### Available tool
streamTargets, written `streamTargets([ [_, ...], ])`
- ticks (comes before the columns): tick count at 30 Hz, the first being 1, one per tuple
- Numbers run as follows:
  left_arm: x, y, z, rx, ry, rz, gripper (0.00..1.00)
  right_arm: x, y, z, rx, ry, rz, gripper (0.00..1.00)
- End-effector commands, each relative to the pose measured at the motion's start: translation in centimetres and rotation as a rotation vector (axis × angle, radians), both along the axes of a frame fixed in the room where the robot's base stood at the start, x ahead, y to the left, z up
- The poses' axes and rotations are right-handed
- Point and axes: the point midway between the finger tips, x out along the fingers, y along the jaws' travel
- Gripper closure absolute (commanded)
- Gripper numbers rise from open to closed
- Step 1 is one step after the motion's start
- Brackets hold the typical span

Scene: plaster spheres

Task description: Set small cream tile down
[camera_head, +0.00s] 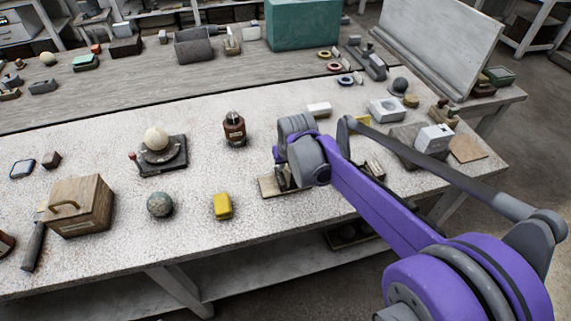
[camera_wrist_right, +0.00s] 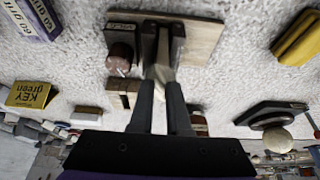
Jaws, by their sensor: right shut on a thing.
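My right gripper (camera_wrist_right: 163,35) is shut on the small cream tile (camera_wrist_right: 162,72), which shows as a narrow pale strip between the two dark fingers in the right wrist view. The fingertips are over a wooden board (camera_wrist_right: 205,40); whether the tile touches it I cannot tell. In the head view, my right gripper (camera_head: 288,178) points down at the same wooden board (camera_head: 268,188) near the table's front edge, and the tile is hidden there. My left gripper is not in view.
Close by are a yellow block (camera_head: 222,206), a brown bottle (camera_head: 234,129), a grey-green sphere (camera_head: 160,204) and a white block (camera_head: 319,109). A cream sphere (camera_head: 156,138) sits on a dark stand. The table (camera_head: 110,115) has bare room between them.

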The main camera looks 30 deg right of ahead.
Motion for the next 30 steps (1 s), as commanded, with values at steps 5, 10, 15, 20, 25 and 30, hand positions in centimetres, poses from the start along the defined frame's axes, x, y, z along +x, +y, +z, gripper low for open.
streamTargets([
  [5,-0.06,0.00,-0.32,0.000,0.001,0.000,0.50,0.00,0.00,-0.42,0.000,0.000,0.000,1.00],
  [10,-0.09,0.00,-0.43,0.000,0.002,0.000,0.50,0.01,0.01,-0.60,0.000,0.000,0.000,0.78],
  [15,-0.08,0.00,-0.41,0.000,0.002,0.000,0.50,0.01,0.00,-0.57,0.000,0.000,0.000,0.51],
  [20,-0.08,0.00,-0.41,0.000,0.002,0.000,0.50,0.00,0.01,-0.57,0.000,0.000,0.000,0.51],
  [25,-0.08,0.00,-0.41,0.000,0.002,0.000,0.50,0.00,0.00,-0.58,0.000,0.000,0.000,0.51],
  [30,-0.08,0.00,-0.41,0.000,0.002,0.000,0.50,0.00,0.00,-0.56,0.000,0.000,0.000,0.51],
])
